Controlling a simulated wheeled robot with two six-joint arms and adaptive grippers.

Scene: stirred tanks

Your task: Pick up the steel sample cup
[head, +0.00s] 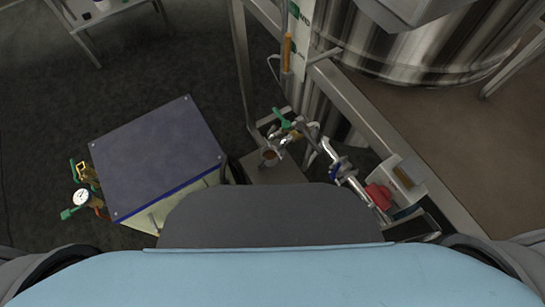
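What looks like the steel sample cup (268,157) is a small round vessel, brownish inside, seen from above. It sits on a small grey shelf (280,174) beside the tank frame, below a tap with a green handle (283,118). The pipework partly crowds its right side, and my own body cuts off the view just below the shelf. Neither of my grippers shows in the head view; only parts of my own arms show at the lower left and right corners.
A large steel tank (420,50) stands at the upper right within a metal frame (362,110). Pipework with a red part (378,196) runs to the right of the cup. A box with a dark blue top (155,155) and a gauge (81,198) stands left. Dark floor lies open beyond.

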